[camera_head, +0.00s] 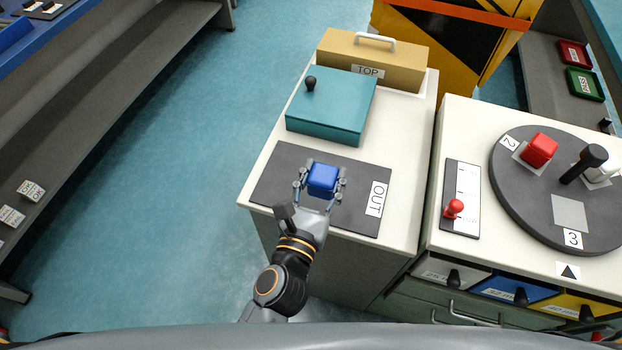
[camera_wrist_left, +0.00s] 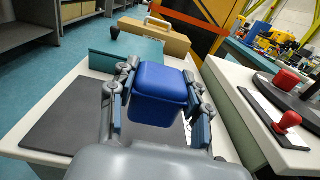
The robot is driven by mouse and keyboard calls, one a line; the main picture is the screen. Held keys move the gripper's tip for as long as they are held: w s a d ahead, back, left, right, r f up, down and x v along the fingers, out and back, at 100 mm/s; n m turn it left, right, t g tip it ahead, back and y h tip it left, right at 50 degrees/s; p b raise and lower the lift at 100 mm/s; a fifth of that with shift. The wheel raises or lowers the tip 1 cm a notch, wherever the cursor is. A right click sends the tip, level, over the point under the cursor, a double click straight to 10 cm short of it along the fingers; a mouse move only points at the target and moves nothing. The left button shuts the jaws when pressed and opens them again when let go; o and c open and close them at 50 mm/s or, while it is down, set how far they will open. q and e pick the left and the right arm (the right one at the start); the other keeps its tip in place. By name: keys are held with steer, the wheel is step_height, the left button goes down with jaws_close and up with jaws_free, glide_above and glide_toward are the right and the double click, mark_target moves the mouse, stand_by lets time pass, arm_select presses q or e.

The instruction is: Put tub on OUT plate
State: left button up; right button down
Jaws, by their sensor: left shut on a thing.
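The blue tub (camera_head: 322,180) is held between the fingers of my left gripper (camera_head: 320,186), which is shut on it. The tub appears over the dark OUT plate (camera_head: 275,184) on the white cabinet top. In the left wrist view the tub (camera_wrist_left: 158,92) fills the space between the two fingers, and the plate (camera_wrist_left: 75,115) shows to its left. Whether the tub touches the plate or hangs just above it, I cannot tell. The OUT label (camera_head: 376,198) lies at the plate's right end. My right gripper is not in view.
A teal box (camera_head: 330,104) with a black knob stands just behind the plate. A tan TOP box (camera_head: 372,62) with a handle is behind that. To the right, a second cabinet carries a red-knobbed slider (camera_head: 453,208) and a dark turntable (camera_head: 535,205) with a red tub and a black handle.

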mark_target(312, 175)
arm_select(q)
steer(key=w+f+b, duration=0.1)
steer(key=w+a+f+b, duration=0.1)
steer(key=f, duration=0.1)
steer(key=w+f+b, duration=0.1)
steer(key=shift+w+a+f, duration=0.2)
steer(key=shift+a+f, duration=0.15)
steer(key=shift+w+a+f+b, duration=0.15)
steer(key=shift+w+f+b, duration=0.15)
steer(key=shift+b, duration=0.1)
steer(key=shift+w+a+f, duration=0.1)
steer(key=shift+w+f, duration=0.1)
steer(key=shift+f, duration=0.1)
step_height(312, 175, down, 3)
steer(key=b, duration=0.3)
steer(key=shift+w+f+b, duration=0.1)
steer(key=shift+w+b, duration=0.05)
steer(key=shift+b, duration=0.25)
steer(key=shift+f, duration=0.15)
steer(key=o, duration=1.2)
